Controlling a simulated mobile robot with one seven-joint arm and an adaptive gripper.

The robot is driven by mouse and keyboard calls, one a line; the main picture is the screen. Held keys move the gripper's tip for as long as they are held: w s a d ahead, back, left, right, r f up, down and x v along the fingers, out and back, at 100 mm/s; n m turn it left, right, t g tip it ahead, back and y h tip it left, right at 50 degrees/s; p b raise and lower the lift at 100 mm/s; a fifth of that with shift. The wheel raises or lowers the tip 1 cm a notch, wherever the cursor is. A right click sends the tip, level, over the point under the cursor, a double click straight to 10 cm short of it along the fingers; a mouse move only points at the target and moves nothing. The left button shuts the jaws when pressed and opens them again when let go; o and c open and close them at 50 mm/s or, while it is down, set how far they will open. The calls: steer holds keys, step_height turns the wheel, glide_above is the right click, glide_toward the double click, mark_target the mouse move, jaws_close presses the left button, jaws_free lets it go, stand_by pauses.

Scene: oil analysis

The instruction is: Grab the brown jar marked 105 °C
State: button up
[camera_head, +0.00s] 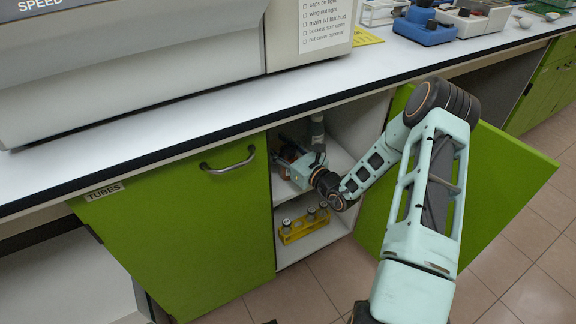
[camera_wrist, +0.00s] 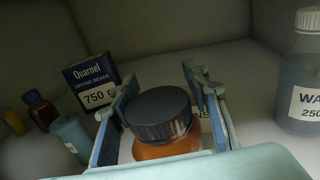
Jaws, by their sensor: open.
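A brown jar (camera_wrist: 165,140) with a ribbed black cap (camera_wrist: 158,113) stands between the fingers of my gripper (camera_wrist: 158,82) in the wrist view. The fingers are open, one on each side of the jar. I cannot tell whether either touches it. No temperature marking on the jar shows; its lower part is hidden by my gripper. In the head view my gripper (camera_head: 290,160) reaches into the upper shelf of the open cabinet.
A "Quarnel drying beads" box (camera_wrist: 92,75) stands behind the jar at left, with a blue-grey container (camera_wrist: 70,135) near it. A large clear bottle (camera_wrist: 302,75) stands at right. The open green door (camera_head: 500,170) is beside my arm. A yellow rack (camera_head: 303,226) sits on the lower shelf.

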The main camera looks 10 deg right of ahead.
steer(key=shift+s+f, duration=0.1)
jaws_close()
stand_by(0.4)
